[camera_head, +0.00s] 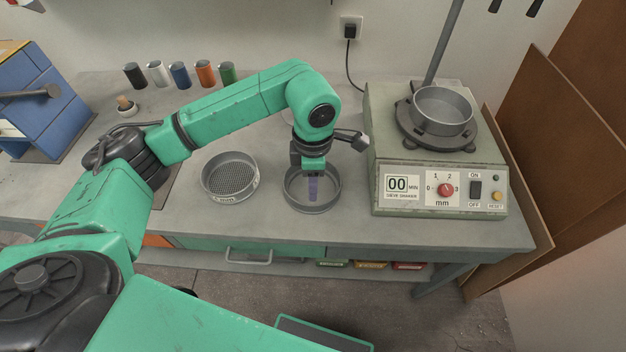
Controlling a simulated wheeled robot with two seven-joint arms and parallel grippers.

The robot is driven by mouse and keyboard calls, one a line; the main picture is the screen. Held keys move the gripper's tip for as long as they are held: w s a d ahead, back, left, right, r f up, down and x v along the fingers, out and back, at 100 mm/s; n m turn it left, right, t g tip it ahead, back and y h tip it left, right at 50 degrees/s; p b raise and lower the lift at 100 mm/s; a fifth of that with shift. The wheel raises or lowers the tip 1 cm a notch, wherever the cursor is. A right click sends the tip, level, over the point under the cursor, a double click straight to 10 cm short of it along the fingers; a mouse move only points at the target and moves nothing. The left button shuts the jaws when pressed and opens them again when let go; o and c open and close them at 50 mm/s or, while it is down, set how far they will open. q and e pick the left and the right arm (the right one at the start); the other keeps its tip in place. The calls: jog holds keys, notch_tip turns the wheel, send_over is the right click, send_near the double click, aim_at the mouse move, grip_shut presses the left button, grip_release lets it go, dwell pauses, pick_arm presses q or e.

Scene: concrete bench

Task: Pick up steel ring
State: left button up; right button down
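Part of the ring's far side is hidden behind the gripper. I cannot tell whether the fingers touch the ring wall, or how wide they are apart. My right gripper is not in view.
A mesh sieve (213,192) lies left of the ring. The sieve shaker (400,205) stands close on the right, with a steel pan (442,117) on top. Several coloured cylinders (180,77) line the back. The bench's front edge (330,240) is just before the ring.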

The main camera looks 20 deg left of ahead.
aim_at(313, 205)
pick_arm(q)
notch_tip(313, 205, down, 9)
jog(key=p, duration=0.3)
jog(key=shift+f, duration=0.4)
jog(key=shift+w, duration=0.1)
grip_shut()
dwell(0.8)
